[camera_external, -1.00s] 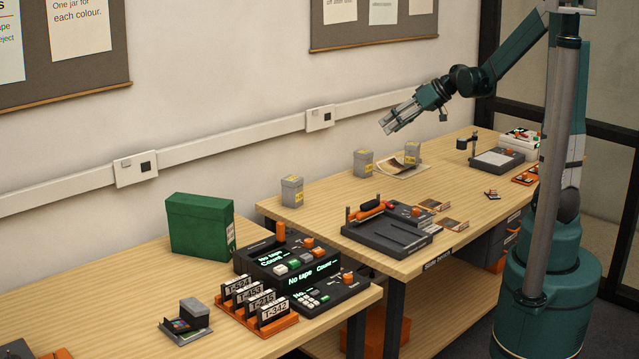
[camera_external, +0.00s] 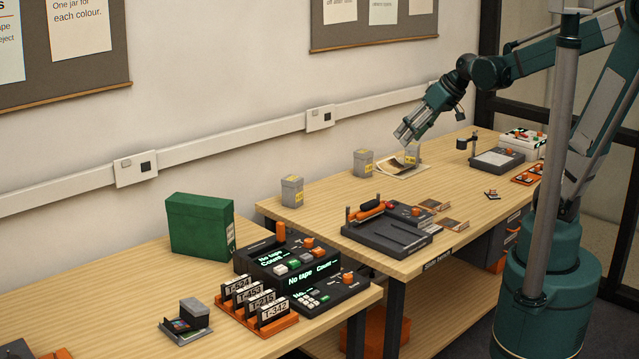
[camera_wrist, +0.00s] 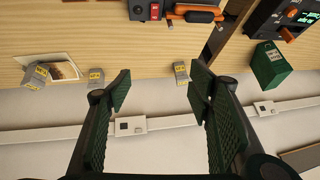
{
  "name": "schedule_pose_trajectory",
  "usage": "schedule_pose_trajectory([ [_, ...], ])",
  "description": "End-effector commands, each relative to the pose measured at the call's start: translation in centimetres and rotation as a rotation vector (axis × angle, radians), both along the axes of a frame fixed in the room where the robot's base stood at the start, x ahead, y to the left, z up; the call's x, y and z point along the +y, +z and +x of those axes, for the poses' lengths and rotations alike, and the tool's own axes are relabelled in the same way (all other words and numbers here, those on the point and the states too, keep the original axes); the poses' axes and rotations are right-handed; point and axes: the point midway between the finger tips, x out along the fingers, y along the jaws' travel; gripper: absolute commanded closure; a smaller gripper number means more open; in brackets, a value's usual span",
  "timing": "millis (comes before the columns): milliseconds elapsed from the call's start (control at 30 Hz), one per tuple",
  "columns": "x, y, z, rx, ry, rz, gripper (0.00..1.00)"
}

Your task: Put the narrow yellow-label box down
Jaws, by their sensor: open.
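Three grey boxes with yellow labels stand apart on the back bench: a left one (camera_external: 292,191), a middle one (camera_external: 363,163) and a right one (camera_external: 412,156) at a pale sheet with a picture (camera_external: 391,170). I cannot tell which is the narrow one. In the wrist view they appear in reverse order: the right one (camera_wrist: 36,77), the middle one (camera_wrist: 96,77) and the left one (camera_wrist: 180,72). My gripper (camera_external: 404,134) is open and empty, above the bench, with its tips in front of the right box's upper part.
A dark device with an orange roller (camera_external: 388,236) stands at the bench's front. A green box (camera_external: 200,226) and tape counters (camera_external: 300,262) are on the nearer bench. Wall trunking (camera_external: 240,140) runs behind. Bare wood lies between the left and middle boxes.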

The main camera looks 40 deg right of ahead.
Motion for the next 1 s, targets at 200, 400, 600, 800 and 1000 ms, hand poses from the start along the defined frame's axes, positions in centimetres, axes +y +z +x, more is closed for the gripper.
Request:
schedule_pose_trajectory([
  [200, 1.3, -0.1, -3.8, 0.010, -0.023, -0.043, 0.48],
  [400, 1.9, -0.2, -6.9, 0.010, -0.047, -0.081, 0.48],
  [600, 2.2, -0.5, -9.8, 0.001, -0.069, -0.118, 0.48],
  [800, 2.3, -0.8, -11.8, -0.009, -0.085, -0.143, 0.48],
  [1000, 2.2, -0.9, -12.5, -0.014, -0.093, -0.154, 0.48],
])
